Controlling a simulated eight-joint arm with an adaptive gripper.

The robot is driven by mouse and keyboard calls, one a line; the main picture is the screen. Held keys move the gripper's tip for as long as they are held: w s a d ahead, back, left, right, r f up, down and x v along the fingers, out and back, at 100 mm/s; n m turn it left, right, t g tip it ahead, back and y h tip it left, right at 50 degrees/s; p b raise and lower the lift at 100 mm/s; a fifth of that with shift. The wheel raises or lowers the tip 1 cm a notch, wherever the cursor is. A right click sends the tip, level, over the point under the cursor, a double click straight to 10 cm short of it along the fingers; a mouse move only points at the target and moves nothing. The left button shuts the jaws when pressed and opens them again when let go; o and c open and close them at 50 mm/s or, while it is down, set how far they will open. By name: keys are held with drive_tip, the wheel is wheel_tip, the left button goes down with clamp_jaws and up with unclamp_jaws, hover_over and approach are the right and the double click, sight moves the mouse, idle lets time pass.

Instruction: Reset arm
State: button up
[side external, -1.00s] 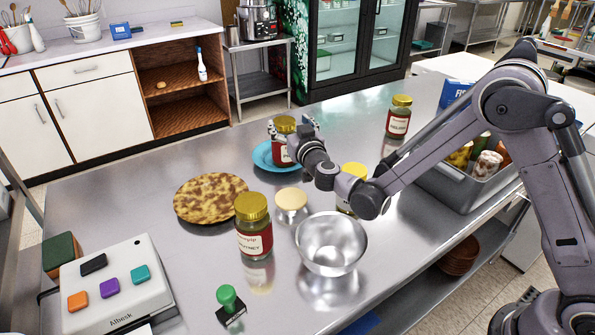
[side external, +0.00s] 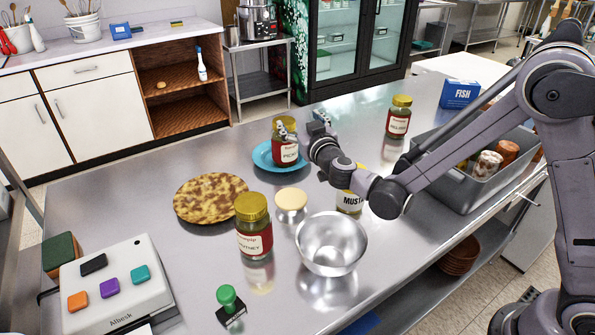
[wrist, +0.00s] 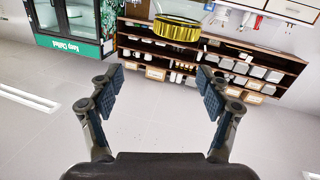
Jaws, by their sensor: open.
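My gripper (side external: 304,128) is open and empty, just right of a gold-lidded jar with a red label (side external: 286,148). The jar stands upright on a blue plate (side external: 262,160) on the steel table (side external: 130,205). One finger overlaps the jar in the side view; I cannot tell whether it touches. In the wrist view my gripper (wrist: 160,95) has its fingers wide apart with nothing between them. A gold lid (wrist: 177,28) shows beyond the fingertips at the top.
Near my arm stand a mustard jar (side external: 350,200), a metal bowl (side external: 331,243), a chutney jar (side external: 253,225) and a flatbread (side external: 210,197). Farther right are another jar (side external: 398,117), a grey bin (side external: 462,188) of cans and a blue FISH box (side external: 459,93).

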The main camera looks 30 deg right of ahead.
drive_tip(key=w+d+r+n, duration=0.1)
drive_tip(key=d+r+n, duration=0.1)
drive_tip(key=d+r, duration=0.15)
drive_tip(key=s+d+r+m+g, duration=0.2)
drive_tip(key=s+d+g, duration=0.4)
drive_tip(key=s, duration=0.5)
drive_tip(key=s+f+g+y, duration=0.1)
drive_tip(key=s+f, duration=0.2)
drive_tip(key=s, duration=0.4)
drive_tip(key=s+a+f+g+y, duration=0.1)
drive_tip(key=s+f, duration=0.1)
drive_tip(key=s, duration=0.5)
drive_tip(key=s+a+f+n+g+y, duration=0.1)
drive_tip(key=s+f+g+y, duration=0.1)
drive_tip(key=s, duration=0.6)
drive_tip(key=shift+a+f, duration=0.25)
drive_tip(key=shift+f, duration=0.6)
